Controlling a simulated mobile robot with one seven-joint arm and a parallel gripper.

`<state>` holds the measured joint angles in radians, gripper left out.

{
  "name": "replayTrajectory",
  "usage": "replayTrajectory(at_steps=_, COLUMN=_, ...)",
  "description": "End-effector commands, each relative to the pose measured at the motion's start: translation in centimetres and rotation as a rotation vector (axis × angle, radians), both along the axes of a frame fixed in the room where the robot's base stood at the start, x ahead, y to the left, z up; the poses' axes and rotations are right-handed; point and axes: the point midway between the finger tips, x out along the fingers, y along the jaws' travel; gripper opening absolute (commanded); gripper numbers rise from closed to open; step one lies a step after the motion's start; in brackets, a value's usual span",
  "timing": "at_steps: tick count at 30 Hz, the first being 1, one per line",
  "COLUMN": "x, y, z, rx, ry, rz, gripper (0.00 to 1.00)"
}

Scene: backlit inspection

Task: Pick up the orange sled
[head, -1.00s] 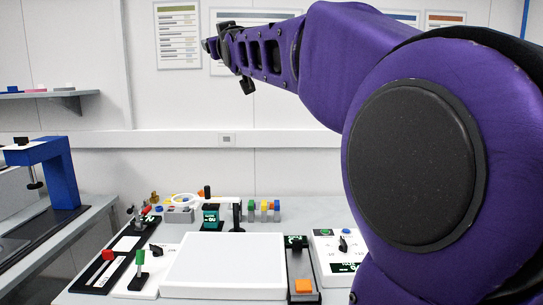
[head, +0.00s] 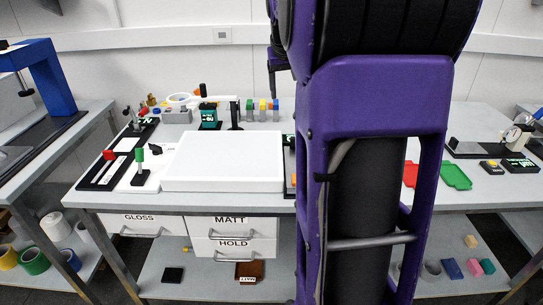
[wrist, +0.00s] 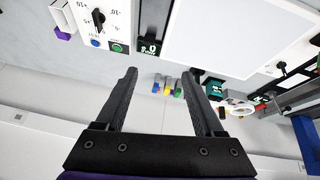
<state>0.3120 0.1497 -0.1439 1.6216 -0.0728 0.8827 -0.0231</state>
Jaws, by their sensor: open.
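The orange sled is almost wholly hidden behind my arm in the head view; only a thin orange sliver (head: 294,179) shows by the near end of its dark rail (head: 289,160). In the wrist view the rail (wrist: 152,22) with its green-lit display shows upside down at the top, but the sled is not in the picture. My gripper (wrist: 159,73) is open and empty, its two dark fingers wide apart. It is above and behind the bench, away from the rail, touching nothing.
A white light panel (head: 224,162) lies left of the rail. A dial box (wrist: 100,22) stands on its other side. Several coloured blocks (wrist: 167,86) stand at the back. Drawers (head: 231,228) hang below the bench.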

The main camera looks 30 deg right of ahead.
Motion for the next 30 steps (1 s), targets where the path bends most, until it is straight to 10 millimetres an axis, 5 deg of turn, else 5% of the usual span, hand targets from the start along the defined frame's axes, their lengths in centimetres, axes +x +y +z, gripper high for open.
replayTrajectory(at_steps=6, x=-5.6, y=-1.6, z=-5.2, rx=0.172, ry=0.191, rz=-0.107, gripper=0.70)
replayTrajectory(at_steps=12, x=-8.0, y=-1.6, z=-6.8, rx=0.251, ry=0.267, rz=-0.145, gripper=0.70)
replayTrajectory(at_steps=17, x=-8.1, y=-1.6, z=-8.7, rx=0.266, ry=0.281, rz=-0.149, gripper=0.70)
replayTrajectory(at_steps=30, x=-7.2, y=-2.1, z=-17.7, rx=0.264, ry=0.278, rz=-0.149, gripper=0.70)
